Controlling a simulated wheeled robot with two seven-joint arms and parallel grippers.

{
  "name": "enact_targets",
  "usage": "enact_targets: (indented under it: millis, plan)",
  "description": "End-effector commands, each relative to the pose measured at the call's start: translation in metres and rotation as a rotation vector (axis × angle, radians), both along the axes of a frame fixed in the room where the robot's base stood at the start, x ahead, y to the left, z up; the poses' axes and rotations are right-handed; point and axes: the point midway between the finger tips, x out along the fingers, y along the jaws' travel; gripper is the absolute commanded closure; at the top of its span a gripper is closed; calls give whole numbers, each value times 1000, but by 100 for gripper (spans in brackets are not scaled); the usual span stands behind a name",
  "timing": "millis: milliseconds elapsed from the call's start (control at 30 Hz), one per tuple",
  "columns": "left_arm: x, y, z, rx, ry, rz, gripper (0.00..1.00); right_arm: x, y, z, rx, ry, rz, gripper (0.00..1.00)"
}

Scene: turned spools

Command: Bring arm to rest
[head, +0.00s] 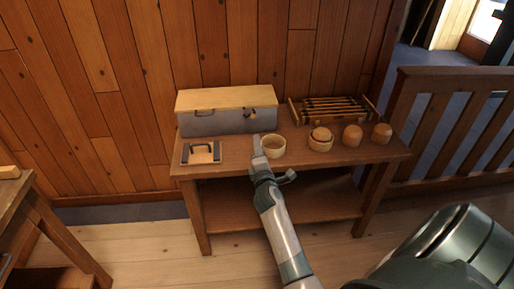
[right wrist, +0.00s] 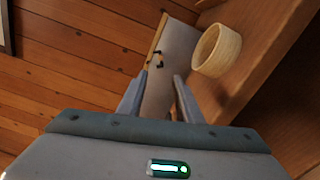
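My right arm (head: 284,245) reaches forward from the lower right in the head view. Its gripper (head: 258,146) is at the front of the wooden bench, just left of a pale round wooden bowl (head: 272,152). In the right wrist view the gripper's two fingers (right wrist: 160,76) stand apart with nothing between them. Beyond them is the grey front of a box (right wrist: 165,90) with a dark latch, and the bowl (right wrist: 216,50) is to their right, apart from them. My left gripper is in neither view.
A wooden railing (head: 450,130) is at right, another table (head: 22,205) at left. Floor shows between the tables.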

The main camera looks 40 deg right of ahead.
Motion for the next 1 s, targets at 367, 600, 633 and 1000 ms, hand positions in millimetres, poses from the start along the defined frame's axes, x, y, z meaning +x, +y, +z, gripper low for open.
enact_targets:
  millis: [367,600,633,1000]
  plan:
    - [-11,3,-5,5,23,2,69,0,-2,0,0,0,1,68]
    - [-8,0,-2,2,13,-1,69,0,-2,0,0,0,1,68]
    - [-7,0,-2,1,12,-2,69,0,-2,0,0,0,1,68]
    - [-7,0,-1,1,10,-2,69,-1,17,-33,88,12,44,68]
